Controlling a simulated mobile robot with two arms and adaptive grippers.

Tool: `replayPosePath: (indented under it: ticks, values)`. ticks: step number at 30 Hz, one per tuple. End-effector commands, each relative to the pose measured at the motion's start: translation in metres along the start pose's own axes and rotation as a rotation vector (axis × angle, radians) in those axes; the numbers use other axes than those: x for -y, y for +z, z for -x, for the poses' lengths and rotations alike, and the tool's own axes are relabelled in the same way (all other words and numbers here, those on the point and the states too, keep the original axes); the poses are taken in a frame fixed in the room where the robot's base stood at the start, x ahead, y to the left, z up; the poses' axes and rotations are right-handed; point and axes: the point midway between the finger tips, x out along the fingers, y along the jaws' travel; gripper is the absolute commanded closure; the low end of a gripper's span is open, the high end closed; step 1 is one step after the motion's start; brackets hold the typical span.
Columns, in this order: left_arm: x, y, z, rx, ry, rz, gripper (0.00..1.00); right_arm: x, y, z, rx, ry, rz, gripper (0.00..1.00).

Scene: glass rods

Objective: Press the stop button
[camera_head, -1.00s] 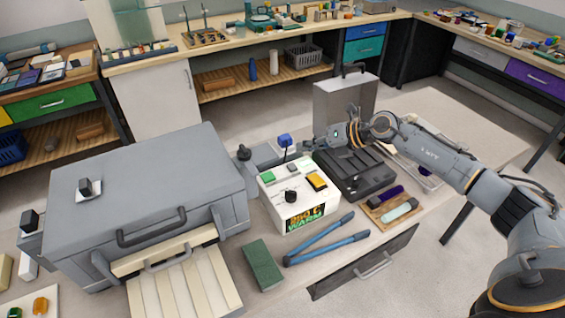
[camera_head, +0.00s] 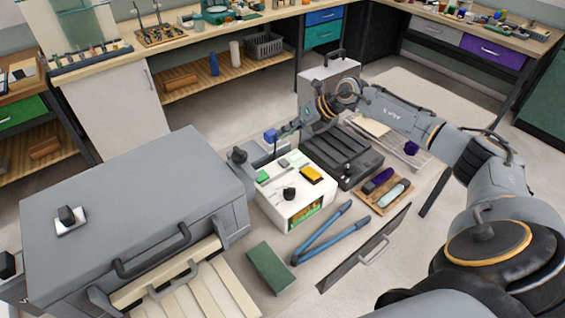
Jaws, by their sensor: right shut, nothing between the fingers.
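A white control box (camera_head: 308,209) stands on the bench in the middle. Its top carries a green button (camera_head: 263,176), a yellow button (camera_head: 311,174), small grey keys (camera_head: 283,163) and a black knob (camera_head: 289,193). I cannot tell which of these is the stop button; no label reads clearly. A lit display (camera_head: 303,217) is on its front face. My right gripper (camera_head: 291,143) is shut and empty, pointing down and left just behind the box. It appears apart from the buttons; its fingertips are small and hard to make out. My left gripper is not in view.
A large grey lidded furnace (camera_head: 130,205) fills the left. A black ribbed unit (camera_head: 345,155) stands right of the box. A blue-topped part (camera_head: 270,135) stands behind.

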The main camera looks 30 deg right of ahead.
Motion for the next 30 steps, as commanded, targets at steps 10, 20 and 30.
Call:
replayPosePath:
  ticks: [10,20,30]
  values:
    - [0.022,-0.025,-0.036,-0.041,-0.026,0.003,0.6,0.025,-0.025,-0.034,-0.001,0.0,-0.001,1.0]
    - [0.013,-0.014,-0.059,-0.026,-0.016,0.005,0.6,0.041,-0.041,-0.057,0.0,0.0,-0.001,1.0]
    - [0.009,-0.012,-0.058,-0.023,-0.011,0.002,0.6,0.041,-0.041,-0.057,0.0,0.0,0.0,1.0]
